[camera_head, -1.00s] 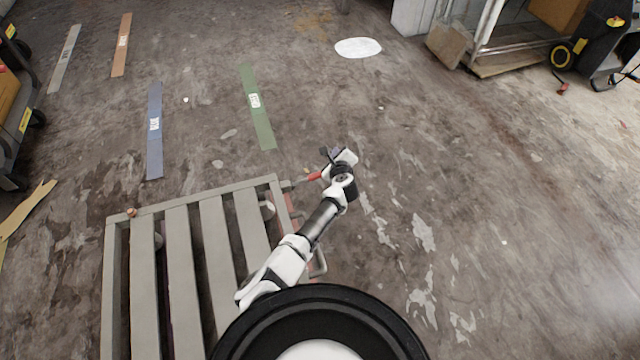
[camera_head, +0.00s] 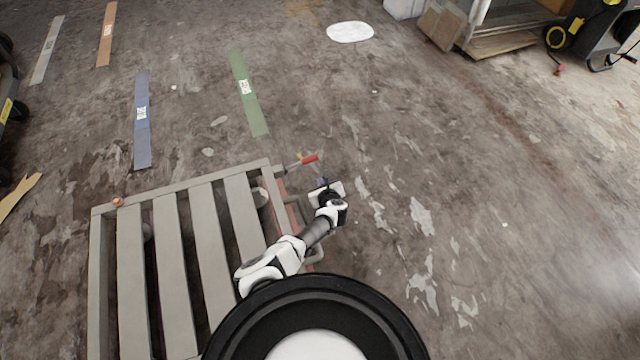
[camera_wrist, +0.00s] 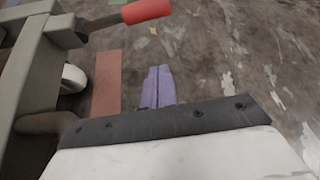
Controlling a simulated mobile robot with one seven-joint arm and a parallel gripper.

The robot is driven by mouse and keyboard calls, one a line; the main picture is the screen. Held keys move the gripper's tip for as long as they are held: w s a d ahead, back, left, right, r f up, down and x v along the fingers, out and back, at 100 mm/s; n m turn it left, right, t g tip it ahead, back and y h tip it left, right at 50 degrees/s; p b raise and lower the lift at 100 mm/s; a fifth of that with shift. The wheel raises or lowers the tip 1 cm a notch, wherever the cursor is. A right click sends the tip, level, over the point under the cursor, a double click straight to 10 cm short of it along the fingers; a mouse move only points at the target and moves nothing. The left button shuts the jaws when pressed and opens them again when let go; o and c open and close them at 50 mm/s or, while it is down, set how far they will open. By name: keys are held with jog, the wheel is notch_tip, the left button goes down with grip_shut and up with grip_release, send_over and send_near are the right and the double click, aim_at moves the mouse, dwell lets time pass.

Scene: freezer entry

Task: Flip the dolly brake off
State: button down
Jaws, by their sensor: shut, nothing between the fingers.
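The dolly (camera_head: 180,197) is a grey slatted platform at the lower left of the head view, and its frame edge (camera_wrist: 32,62) shows in the wrist view. The brake lever with a red grip (camera_head: 309,159) sticks out to the right from its far right corner. The red grip (camera_wrist: 146,11) is also at the top of the wrist view. My gripper (camera_head: 321,183) is just nearer than the red grip, beside the dolly's right side and apart from the lever. Its purple fingers (camera_wrist: 158,87) are together and empty in the wrist view.
A red strip (camera_wrist: 107,82) and a white caster wheel (camera_wrist: 74,77) are at the dolly's side. Green (camera_head: 247,92) and blue (camera_head: 142,122) floor strips lie beyond the dolly. A cart (camera_head: 500,30) stands at the back right. The floor to the right is clear.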

aim_at(302, 163)
jog(key=b+x, duration=0.5)
jog(key=x, duration=0.3)
jog(key=r, duration=0.2)
jog(key=a+r+p, duration=0.1)
jog(key=r, duration=0.1)
jog(key=shift+r+p, duration=0.1)
jog(key=shift+p, duration=0.2)
jog(key=shift+r+b, duration=0.1)
jog(key=shift+b, duration=0.25)
jog(key=shift+r, duration=0.15)
